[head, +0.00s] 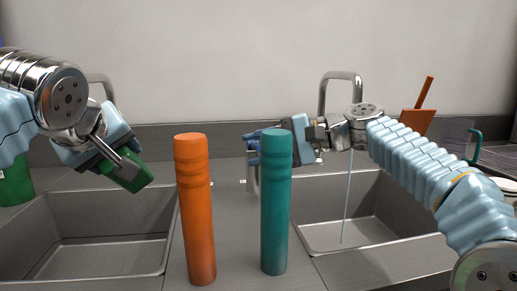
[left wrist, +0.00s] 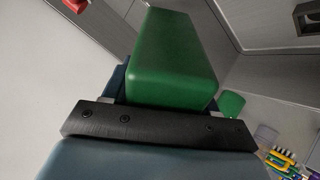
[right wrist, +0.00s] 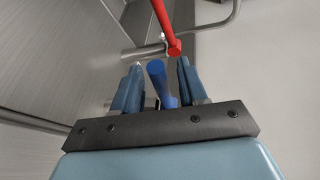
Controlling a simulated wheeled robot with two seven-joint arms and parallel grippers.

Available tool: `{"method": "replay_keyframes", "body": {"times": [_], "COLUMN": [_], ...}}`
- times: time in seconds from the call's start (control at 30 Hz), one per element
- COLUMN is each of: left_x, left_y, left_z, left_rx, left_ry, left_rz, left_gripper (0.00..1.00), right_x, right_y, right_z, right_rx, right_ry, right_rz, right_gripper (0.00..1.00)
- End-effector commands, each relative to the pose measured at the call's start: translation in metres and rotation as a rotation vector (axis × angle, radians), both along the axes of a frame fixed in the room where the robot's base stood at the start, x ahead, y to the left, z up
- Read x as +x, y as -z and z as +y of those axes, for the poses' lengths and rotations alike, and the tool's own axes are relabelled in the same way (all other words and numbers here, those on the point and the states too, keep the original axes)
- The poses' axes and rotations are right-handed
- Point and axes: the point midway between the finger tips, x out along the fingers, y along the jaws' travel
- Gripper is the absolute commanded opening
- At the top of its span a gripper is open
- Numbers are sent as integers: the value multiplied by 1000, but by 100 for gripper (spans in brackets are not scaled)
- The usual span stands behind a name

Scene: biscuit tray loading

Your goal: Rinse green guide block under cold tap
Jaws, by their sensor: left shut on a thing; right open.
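The green guide block (head: 128,176) is in my left gripper (head: 108,158), held tilted above the left sink basin (head: 95,262). In the left wrist view the block (left wrist: 175,60) sits between the jaws. My right gripper (head: 262,142) is at the taps between the basins, partly hidden by the teal cylinder. In the right wrist view it (right wrist: 158,88) is open, with the blue tap handle (right wrist: 157,78) between its fingers; contact is unclear. A thin water stream (head: 346,200) falls into the right basin (head: 370,240) below a curved metal spout (head: 341,75).
An orange cylinder (head: 195,215) and a teal cylinder (head: 276,210) stand upright at the front between the basins. A red tap handle (right wrist: 165,25) is beyond the blue one. A dark green container (head: 15,185) stands at far left. An orange object (head: 417,120) stands back right.

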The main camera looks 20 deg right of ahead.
Motion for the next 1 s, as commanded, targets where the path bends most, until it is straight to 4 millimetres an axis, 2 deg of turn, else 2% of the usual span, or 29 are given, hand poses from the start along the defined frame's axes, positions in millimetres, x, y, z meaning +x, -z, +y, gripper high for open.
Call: {"method": "replay_keyframes", "body": {"times": [0.27,0.57,0.83,1.0], "left_x": [0,0,0,0], "left_y": [-2,-2,-1,22], "left_z": [0,0,0,0], "left_rx": [-2,-2,-2,-2], "left_ry": [0,0,0,0], "left_rz": [-4,-4,-3,-3], "left_gripper": [0,0,0,0], "right_x": [1,1,1,0], "right_y": [1,1,1,14], "right_z": [2,2,2,2], "right_rx": [0,0,-1,-19], "right_ry": [0,0,0,-1], "right_rz": [0,0,-1,-72], "right_gripper": [42,0,0,0]}}
